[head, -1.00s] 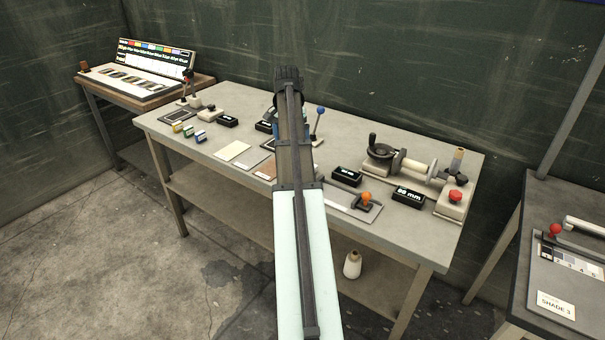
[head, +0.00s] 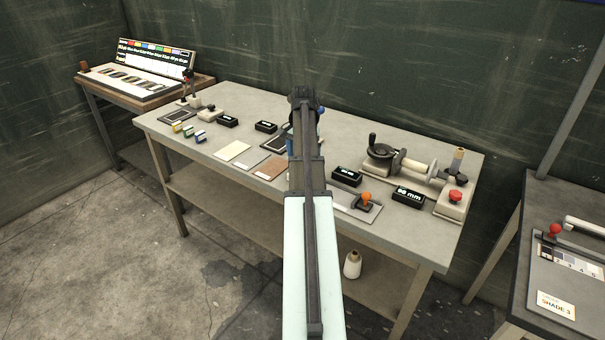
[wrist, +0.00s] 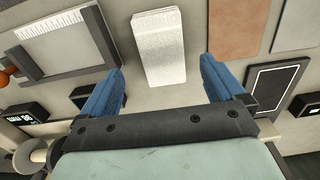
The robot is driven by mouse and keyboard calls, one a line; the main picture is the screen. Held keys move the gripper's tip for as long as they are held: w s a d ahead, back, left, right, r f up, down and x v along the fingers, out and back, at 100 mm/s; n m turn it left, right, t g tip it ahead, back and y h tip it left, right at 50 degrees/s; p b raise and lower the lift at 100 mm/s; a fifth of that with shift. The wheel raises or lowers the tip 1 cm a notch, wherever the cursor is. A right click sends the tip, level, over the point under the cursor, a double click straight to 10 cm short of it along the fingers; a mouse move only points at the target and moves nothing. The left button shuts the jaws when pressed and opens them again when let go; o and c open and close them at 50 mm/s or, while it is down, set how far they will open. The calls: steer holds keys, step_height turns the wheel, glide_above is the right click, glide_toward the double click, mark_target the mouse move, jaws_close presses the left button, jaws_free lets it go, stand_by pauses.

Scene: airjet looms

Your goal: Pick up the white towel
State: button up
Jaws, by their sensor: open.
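The white towel (wrist: 158,46) is a small folded rectangle lying flat on the grey bench top, seen in the wrist view. My gripper (wrist: 162,66) is open, with its two blue fingers on either side of the towel's near end in that view. I see no contact between the fingers and the towel; the height of the fingertips above it is hard to tell. In the head view my own arm hides the towel and most of the gripper.
A ruled tray (wrist: 85,63) lies left of the towel in the wrist view; a brown swatch (wrist: 234,27) and a dark framed pad (wrist: 272,85) lie right. In the head view, a winder-like device (head: 415,168) and black displays (head: 408,197) stand to the right on the bench.

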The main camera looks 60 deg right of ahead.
steer(key=shift+w+f, duration=0.15)
steer(key=shift+f, duration=2.5)
steer(key=shift+d, duration=0.1)
steer(key=shift+c, duration=0.2)
steer(key=c, duration=1.1)
